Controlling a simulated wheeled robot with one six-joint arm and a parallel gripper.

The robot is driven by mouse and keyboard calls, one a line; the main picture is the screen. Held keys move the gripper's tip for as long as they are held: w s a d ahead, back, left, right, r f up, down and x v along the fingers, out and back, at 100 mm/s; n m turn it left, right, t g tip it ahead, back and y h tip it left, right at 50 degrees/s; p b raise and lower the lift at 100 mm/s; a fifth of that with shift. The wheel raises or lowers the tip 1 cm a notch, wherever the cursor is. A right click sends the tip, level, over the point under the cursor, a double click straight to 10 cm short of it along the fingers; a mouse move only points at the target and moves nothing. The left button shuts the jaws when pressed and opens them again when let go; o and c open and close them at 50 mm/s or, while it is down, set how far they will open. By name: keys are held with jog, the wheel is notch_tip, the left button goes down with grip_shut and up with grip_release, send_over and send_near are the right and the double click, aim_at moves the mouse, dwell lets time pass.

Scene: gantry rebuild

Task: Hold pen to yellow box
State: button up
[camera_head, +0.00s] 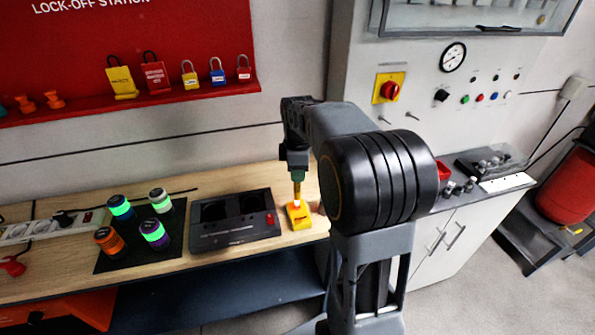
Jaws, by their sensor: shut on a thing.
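The yellow box (300,221) sits on the wooden bench near its right end, in the head view. My gripper (297,176) points down above it and is shut on the pen (297,191), which looks yellowish and hangs upright. The pen's lower end is at or just over the top of the yellow box, where a small bright spot shows. I cannot tell whether they touch. My arm's large black joint stands to the right and hides part of the bench beyond the box.
A black two-well unit (234,237) stands just left of the yellow box. Further left, several banded cylinders stand on a dark mat (117,262), with a power strip (40,232) beyond. Padlocks (190,75) line a red shelf behind. A grey cabinet (450,235) stands right.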

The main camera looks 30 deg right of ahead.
jog(key=shift+f+b, duration=0.4)
jog(key=shift+f, duration=0.15)
dwell(0.9)
jog(key=shift+r, duration=0.15)
dwell(1.0)
notch_tip(320, 180, up, 7)
jog(key=p, duration=0.6)
jog(key=shift+f, duration=0.2)
